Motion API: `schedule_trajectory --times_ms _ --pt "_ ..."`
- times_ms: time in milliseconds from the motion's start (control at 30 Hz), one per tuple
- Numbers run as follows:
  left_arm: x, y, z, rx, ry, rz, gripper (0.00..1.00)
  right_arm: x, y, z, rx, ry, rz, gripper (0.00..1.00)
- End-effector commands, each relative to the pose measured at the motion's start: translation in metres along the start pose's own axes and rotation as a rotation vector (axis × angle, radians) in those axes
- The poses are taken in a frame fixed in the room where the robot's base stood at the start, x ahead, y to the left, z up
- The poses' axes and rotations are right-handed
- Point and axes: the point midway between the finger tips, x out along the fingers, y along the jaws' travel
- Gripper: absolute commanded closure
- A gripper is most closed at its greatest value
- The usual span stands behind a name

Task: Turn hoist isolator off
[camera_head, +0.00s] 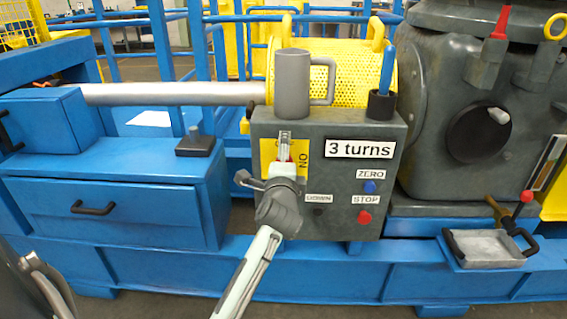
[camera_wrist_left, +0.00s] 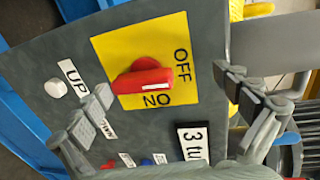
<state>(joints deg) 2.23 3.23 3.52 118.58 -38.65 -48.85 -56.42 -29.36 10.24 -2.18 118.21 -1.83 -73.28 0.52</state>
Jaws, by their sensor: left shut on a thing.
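The hoist isolator is a red rotary handle (camera_wrist_left: 142,80) on a yellow plate (camera_wrist_left: 115,45) marked OFF and ON. In the left wrist view the handle's white-marked end points right, by the two words; I cannot tell its exact setting. In the head view the handle (camera_head: 284,157) is mostly hidden by my left gripper (camera_head: 268,164). In the left wrist view the fingers of my left gripper (camera_wrist_left: 165,100) are on either side of the handle. The gripper is shut on it, though the contact itself is not clear to see. My right gripper is not in view.
The grey control box (camera_head: 350,215) also carries a "3 turns" label (camera_head: 360,148), a blue ZERO button (camera_head: 370,187) and a red STOP button (camera_head: 364,217). A grey mug (camera_head: 291,85) and a dark pen cup (camera_head: 380,106) stand on top. A metal tray (camera_head: 487,248) is at right.

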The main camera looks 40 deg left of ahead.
Motion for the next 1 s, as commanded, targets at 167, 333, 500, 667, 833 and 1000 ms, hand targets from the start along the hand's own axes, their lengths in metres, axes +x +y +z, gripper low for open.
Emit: schedule_trajectory --times_ms 167,333,500,667,833,1000 --pt "-0.003 -0.011 0.001 0.002 0.0 -0.02 0.17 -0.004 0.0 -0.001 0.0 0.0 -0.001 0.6" --pt "-0.014 -0.009 0.0 0.001 0.001 -0.018 0.17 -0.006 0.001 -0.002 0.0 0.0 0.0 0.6" --pt "-0.026 -0.003 0.0 0.0 0.001 -0.011 0.17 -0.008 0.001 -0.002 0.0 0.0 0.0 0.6" --pt "-0.037 0.002 0.0 -0.001 0.001 -0.005 0.17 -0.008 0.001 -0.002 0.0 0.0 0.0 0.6" --pt "-0.049 0.005 0.0 0.001 0.001 -0.002 0.17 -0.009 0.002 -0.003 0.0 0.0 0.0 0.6" --pt "-0.061 0.007 0.001 0.0 0.0 -0.001 0.17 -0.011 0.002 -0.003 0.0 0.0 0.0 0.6"
